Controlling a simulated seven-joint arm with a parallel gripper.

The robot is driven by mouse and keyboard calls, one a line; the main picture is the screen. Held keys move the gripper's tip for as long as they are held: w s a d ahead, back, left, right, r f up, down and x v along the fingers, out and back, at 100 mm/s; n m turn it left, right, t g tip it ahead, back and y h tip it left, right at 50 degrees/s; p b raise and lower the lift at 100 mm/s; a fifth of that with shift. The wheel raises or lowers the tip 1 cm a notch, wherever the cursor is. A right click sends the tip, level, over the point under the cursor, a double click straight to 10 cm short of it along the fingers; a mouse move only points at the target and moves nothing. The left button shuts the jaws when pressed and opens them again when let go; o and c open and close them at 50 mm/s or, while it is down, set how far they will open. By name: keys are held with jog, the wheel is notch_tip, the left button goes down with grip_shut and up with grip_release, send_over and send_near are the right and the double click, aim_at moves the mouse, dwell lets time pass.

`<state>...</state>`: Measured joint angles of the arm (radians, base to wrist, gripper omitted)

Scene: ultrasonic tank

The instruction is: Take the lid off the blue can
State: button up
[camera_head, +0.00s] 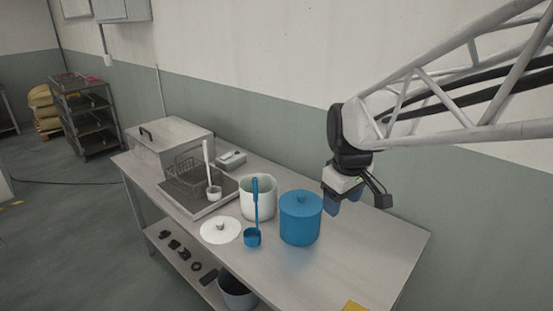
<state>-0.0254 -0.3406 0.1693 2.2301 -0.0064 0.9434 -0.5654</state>
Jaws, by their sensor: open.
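The blue can (300,224) stands upright on the metal table, right of the middle. Its blue lid (301,201) sits on top, with a small knob in the centre. My gripper (331,209) hangs above the table at the can's right, pointing down with blue fingertips. It is open and holds nothing. Its fingertips show close to the right edge of the lid; the depth gap between them is hard to judge.
A white can (258,205) stands open left of the blue can. A blue ladle (253,237) and a white lid (220,231) are in front of it.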

jog(key=w+a+f+n, duration=0.25)
jog(key=w+n, duration=0.25)
jog(key=w, duration=0.8)
jog(key=n+g, duration=0.2)
jog(key=n, duration=0.3)
send_over(301, 194)
jog(key=s, duration=0.2)
jog(key=f, duration=0.8)
jog(key=shift+w+d+f, duration=0.1)
jog(key=shift+w, duration=0.15)
jog(key=shift+w+f+n, duration=0.3)
jog(key=shift+w, duration=0.1)
jog(key=shift+f, duration=1.3)
jog(key=shift+w+f, duration=0.2)
jog(key=shift+f, duration=2.4)
